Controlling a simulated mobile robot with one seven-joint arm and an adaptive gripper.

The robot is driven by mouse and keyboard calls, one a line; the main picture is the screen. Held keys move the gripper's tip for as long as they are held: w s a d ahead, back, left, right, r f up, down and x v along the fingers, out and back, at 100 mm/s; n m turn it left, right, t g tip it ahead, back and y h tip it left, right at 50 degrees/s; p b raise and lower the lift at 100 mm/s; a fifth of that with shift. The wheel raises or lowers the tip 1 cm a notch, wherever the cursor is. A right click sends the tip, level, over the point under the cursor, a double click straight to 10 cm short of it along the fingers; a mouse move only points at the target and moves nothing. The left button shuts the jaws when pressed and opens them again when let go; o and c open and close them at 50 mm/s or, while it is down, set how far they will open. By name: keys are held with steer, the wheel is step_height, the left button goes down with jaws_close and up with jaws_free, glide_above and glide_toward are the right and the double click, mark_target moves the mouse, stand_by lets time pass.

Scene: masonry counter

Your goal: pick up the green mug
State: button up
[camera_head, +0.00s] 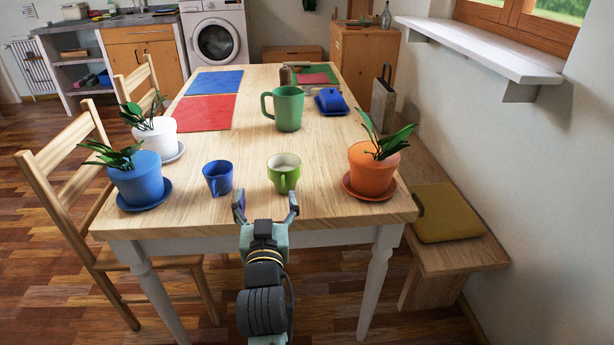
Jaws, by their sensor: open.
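A light green mug (283,173) stands upright near the front edge of the wooden table (330,206), its handle facing the front. A larger, darker green mug or jug (289,109) stands upright farther back, its handle to the left. My gripper (266,203) is at the table's front edge with its two fingers spread and nothing visible between them. It is in front of the light green mug and a little to its left. The right fingertip appears close below the light green mug; I cannot tell the exact gap.
A small blue mug (218,178) stands left of the light green mug. Potted plants in blue (138,182), white (156,138) and orange (373,170) pots flank the table. The table's middle is mostly clear.

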mark_target(283, 188)
steer(key=shift+m+g+h, duration=0.3)
steer(key=shift+g+h, duration=0.1)
steer(key=shift+h, duration=0.2)
steer(key=w+d, duration=0.1)
steer(key=w+d+f+p, duration=0.1)
steer(key=w, duration=0.1)
steer(key=w+d+f, duration=0.1)
steer(key=shift+w+d, duration=0.25)
steer(key=shift+w, duration=0.15)
steer(key=shift+w+d+f+p, duration=0.1)
steer(key=shift+w+f+p, duration=0.15)
steer(key=shift+w+p, duration=0.75)
steer(key=shift+w+f+p, duration=0.2)
steer(key=shift+w, duration=1.55)
steer(key=c, duration=1.4)
steer(key=shift+r, duration=0.2)
